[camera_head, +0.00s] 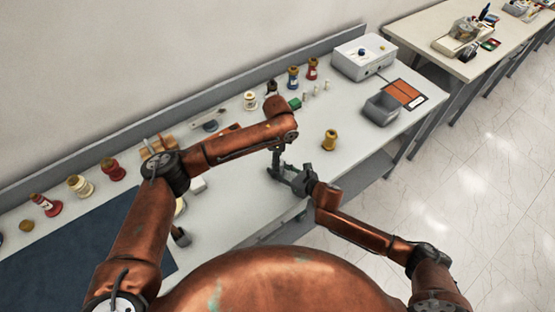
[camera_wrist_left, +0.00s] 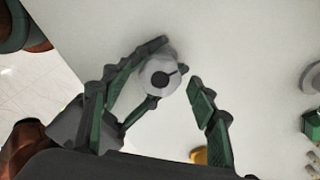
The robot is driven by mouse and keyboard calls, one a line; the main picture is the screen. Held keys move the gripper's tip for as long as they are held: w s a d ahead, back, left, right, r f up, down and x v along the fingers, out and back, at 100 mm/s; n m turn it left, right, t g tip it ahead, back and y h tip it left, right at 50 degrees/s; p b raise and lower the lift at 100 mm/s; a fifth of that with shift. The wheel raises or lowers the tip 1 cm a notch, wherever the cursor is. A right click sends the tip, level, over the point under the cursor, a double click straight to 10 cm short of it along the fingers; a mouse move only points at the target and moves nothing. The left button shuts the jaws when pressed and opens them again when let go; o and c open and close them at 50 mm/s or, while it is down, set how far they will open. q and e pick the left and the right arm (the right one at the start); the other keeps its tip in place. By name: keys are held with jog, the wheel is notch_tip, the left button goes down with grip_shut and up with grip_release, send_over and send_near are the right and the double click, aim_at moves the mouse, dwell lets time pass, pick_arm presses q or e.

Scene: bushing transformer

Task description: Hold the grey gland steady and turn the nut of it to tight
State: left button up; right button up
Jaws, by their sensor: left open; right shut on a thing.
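The grey gland (camera_wrist_left: 160,75) shows end-on in the left wrist view, as a pale round piece with a dark centre and a small dark mark at its edge. My right gripper (camera_wrist_left: 150,78) comes in from the left of that view and is shut on the gland's side. In the head view my right gripper (camera_head: 290,178) is above the table's front part. My left gripper (camera_head: 279,163) is open just over it, its fingers apart on both sides of the gland in the wrist view. The gland is too small and covered to make out in the head view. The nut cannot be told apart.
The white table (camera_head: 235,215) is clear around the grippers. A yellow-brown bushing (camera_head: 329,140) stands close to their right. A grey bin (camera_head: 382,108) and a white box (camera_head: 362,58) stand further right. Several spools and bushings line the back edge.

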pick_arm(q)
notch_tip(320, 180, up, 12)
pick_arm(e)
jog(key=shift+f, duration=0.1)
dwell(0.4)
jog(key=o, duration=1.3)
jog(key=shift+o, duration=0.2)
